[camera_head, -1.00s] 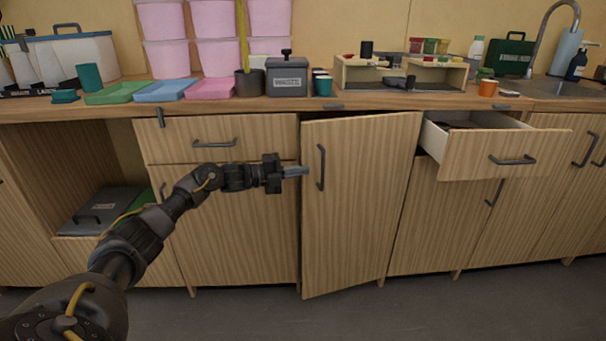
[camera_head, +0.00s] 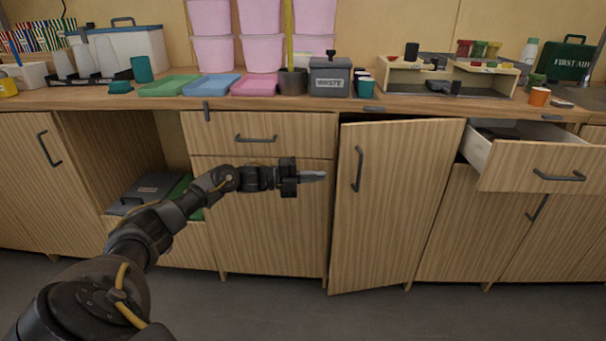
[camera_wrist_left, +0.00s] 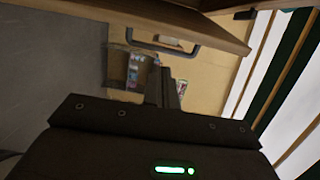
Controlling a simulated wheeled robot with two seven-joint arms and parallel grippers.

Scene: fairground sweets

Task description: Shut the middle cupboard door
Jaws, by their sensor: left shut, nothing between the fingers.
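The middle cupboard door (camera_head: 400,215) is a pale wood panel with a dark upright handle (camera_head: 358,168) near its left edge. It stands ajar, with its handle side swung out past the cabinet front. My left gripper (camera_head: 314,176) is shut and empty. In the head view its tips point right and end just left of the door's free edge, at handle height. I cannot tell the depth gap between them. In the left wrist view the closed fingers (camera_wrist_left: 166,88) point towards wood and a dark curved handle (camera_wrist_left: 165,42). My right gripper is out of view.
An open drawer (camera_head: 540,165) juts out to the right of the door. A shut drawer (camera_head: 258,139) is left of it, above a closed panel. The floor in front is clear.

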